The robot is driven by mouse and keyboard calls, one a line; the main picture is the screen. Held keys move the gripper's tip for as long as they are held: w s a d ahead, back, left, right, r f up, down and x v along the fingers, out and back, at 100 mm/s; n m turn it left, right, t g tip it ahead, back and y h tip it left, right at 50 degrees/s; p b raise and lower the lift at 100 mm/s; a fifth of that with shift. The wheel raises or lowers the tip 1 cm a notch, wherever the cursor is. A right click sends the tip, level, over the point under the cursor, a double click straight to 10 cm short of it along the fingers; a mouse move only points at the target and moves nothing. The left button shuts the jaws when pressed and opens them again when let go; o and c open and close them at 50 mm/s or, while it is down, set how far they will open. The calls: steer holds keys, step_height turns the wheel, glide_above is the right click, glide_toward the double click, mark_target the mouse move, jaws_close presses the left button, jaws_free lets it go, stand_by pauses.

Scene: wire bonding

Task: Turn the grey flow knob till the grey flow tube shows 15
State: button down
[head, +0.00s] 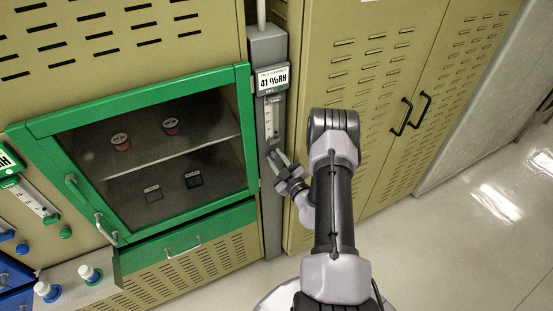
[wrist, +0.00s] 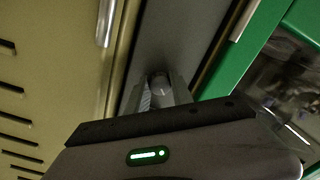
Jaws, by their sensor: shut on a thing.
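The grey flow tube (head: 269,118) is set upright in a narrow grey post, below a label reading 41 %RH. Its scale is too small to read in the head view. My gripper (head: 277,158) reaches in from the right, just below the tube. In the wrist view my gripper (wrist: 158,92) has its two fingers on either side of the grey flow knob (wrist: 159,84), shut on it. In the head view the fingers largely hide the knob.
A green-framed glass cabinet (head: 130,232) stands left of the post, holding several small items on its shelves. A tan louvred cabinet (head: 330,75) stands to the right. Open floor (head: 460,240) lies right.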

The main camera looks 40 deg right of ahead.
steer(key=n, duration=0.4)
steer(key=shift+n+b, duration=0.3)
steer(key=n, duration=0.3)
steer(key=shift+n, duration=0.3)
steer(key=n+b, duration=0.1)
steer(key=n, duration=0.3)
steer(key=shift+n, duration=0.3)
steer(key=n+b, duration=0.1)
steer(key=n, duration=0.2)
steer(key=shift+n, duration=0.3)
steer(key=n+b, duration=0.2)
steer(key=n, duration=0.2)
steer(key=n+b, duration=0.2)
steer(key=n, duration=0.3)
steer(key=n+b, duration=0.2)
steer(key=n, duration=0.2)
steer(key=shift+n+b, duration=1.1)
steer(key=shift+n, duration=0.6)
steer(key=shift+r, duration=0.1)
